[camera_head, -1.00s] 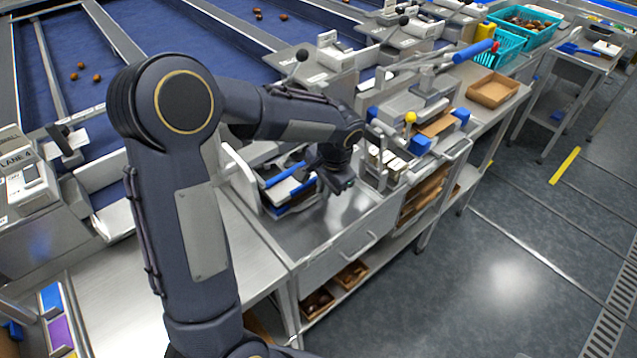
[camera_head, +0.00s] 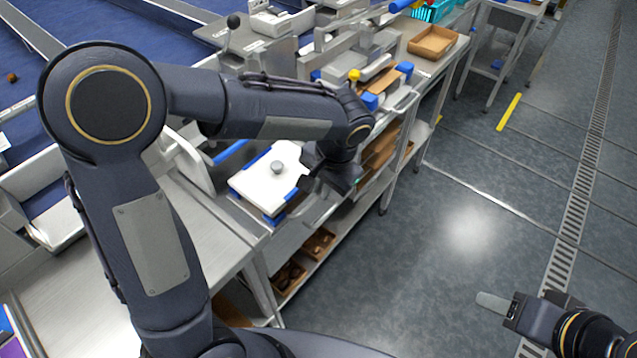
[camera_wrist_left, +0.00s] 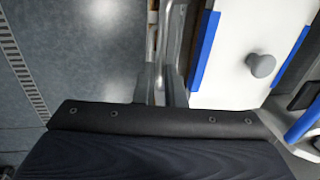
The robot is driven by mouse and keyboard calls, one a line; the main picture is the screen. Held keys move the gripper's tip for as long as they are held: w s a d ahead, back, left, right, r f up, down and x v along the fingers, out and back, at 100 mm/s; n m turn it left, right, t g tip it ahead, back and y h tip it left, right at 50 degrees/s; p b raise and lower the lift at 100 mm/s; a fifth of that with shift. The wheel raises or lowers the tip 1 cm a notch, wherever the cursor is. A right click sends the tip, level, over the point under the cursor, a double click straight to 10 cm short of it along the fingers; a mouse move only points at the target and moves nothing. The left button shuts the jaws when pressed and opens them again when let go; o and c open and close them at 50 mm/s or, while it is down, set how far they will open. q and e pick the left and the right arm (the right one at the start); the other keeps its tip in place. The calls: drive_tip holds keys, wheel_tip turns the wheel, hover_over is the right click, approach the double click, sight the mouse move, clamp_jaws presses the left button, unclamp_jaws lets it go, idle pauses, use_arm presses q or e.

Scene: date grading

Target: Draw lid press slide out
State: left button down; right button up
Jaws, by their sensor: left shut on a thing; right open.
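The lid press slide shows as a white plate (camera_head: 268,188) with a round grey knob (camera_head: 277,167) and blue side rails, out in the open at the bench's front edge. The plate (camera_wrist_left: 230,60) and knob (camera_wrist_left: 261,65) also show in the left wrist view. My left gripper (camera_head: 335,183) is at the plate's front edge, shut on what looks like the metal handle bar (camera_wrist_left: 174,40); its own arm hides most of the grip in the head view. My right gripper (camera_head: 492,301) is open and empty over the floor at lower right.
A lidded press unit with a yellow knob (camera_head: 354,75) and blue blocks stands just behind my left gripper. Brown trays (camera_head: 290,275) lie on the shelf below. A cardboard-coloured tray (camera_head: 433,41) sits further back. The grey aisle floor (camera_head: 470,220) is clear.

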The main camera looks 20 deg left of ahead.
use_arm(q)
drive_tip(key=shift+s+d, duration=0.1)
drive_tip(key=shift+d, duration=0.15)
drive_tip(key=c, duration=1.8)
unclamp_jaws()
drive_tip(key=shift+d, duration=0.1)
drive_tip(key=shift+r, duration=0.1)
drive_tip(key=r, duration=0.5)
drive_tip(key=d+r, duration=0.1)
drive_tip(key=r, duration=0.1)
drive_tip(key=shift+s+d+r, duration=0.1)
drive_tip(key=shift+s+r, duration=0.15)
drive_tip(key=s+a+n+t+h, duration=0.1)
drive_tip(key=s+a+n+h, duration=0.1)
drive_tip(key=s, duration=0.4)
drive_tip(key=s+a+f+n+t+h, duration=0.1)
drive_tip(key=s+a+n+t+h, duration=0.1)
drive_tip(key=s+a, duration=0.2)
drive_tip(key=s+a+n+t+h, duration=0.1)
drive_tip(key=s+a+n, duration=0.1)
drive_tip(key=s, duration=0.6)
drive_tip(key=shift+a+f+t+h, duration=0.2)
drive_tip(key=shift+a, duration=0.25)
drive_tip(key=shift+a+f+t+h, duration=0.15)
drive_tip(key=shift+a+t+h, duration=0.05)
drive_tip(key=shift+a, duration=0.25)
